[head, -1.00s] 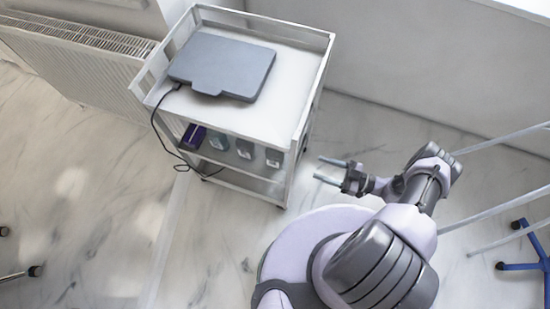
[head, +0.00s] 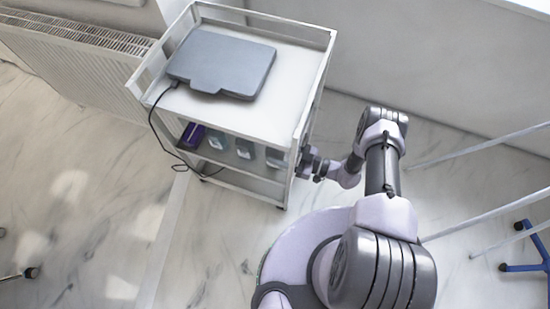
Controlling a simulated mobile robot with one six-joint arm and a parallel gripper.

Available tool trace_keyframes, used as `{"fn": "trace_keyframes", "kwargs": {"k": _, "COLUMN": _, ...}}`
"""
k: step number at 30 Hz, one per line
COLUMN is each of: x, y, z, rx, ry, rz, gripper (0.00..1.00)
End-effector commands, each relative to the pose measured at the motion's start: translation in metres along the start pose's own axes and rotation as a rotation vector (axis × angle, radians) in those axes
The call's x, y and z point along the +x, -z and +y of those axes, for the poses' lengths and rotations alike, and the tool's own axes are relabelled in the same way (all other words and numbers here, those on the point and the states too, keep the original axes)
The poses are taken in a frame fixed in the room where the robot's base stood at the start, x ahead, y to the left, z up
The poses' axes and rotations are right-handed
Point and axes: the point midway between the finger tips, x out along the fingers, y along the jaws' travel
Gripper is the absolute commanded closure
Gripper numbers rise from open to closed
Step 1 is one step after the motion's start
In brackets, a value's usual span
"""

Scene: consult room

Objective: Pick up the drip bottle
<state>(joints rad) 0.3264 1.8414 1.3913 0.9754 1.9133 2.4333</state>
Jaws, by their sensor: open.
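Several small containers stand in a row on the cart's middle shelf: a teal one (head: 218,142), a dark grey one (head: 244,148) and another dark grey one (head: 274,157) at the right end. I cannot tell which is the drip bottle. My gripper (head: 299,160) is open at the cart's right front post, level with the middle shelf and close to the right-end container. The post and shelf edge partly hide its fingertips. I cannot tell whether the fingers are around that container or beside it.
The white cart (head: 300,60) has a grey flat device (head: 222,62) on top, with a black cable hanging down its left side. A purple box (head: 193,135) is on the middle shelf's left. A radiator (head: 80,60) stands left, and blue-footed stand legs (head: 525,266) right.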

Motion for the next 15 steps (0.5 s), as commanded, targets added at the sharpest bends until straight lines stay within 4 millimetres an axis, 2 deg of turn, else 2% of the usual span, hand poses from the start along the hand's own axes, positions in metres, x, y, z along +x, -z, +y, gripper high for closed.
{"fn": "trace_keyframes", "kwargs": {"k": 3, "x": -0.0004, "y": 0.0005, "z": 0.0001, "rx": 0.000, "ry": 0.000, "rz": 0.000, "gripper": 0.49}}
{"fn": "trace_keyframes", "kwargs": {"k": 11, "x": -0.0007, "y": 0.0004, "z": 0.0001, "rx": 0.000, "ry": 0.000, "rz": 0.000, "gripper": 1.00}}
{"fn": "trace_keyframes", "kwargs": {"k": 15, "x": -0.0008, "y": 0.0003, "z": 0.0001, "rx": 0.000, "ry": 0.000, "rz": 0.000, "gripper": 1.00}}
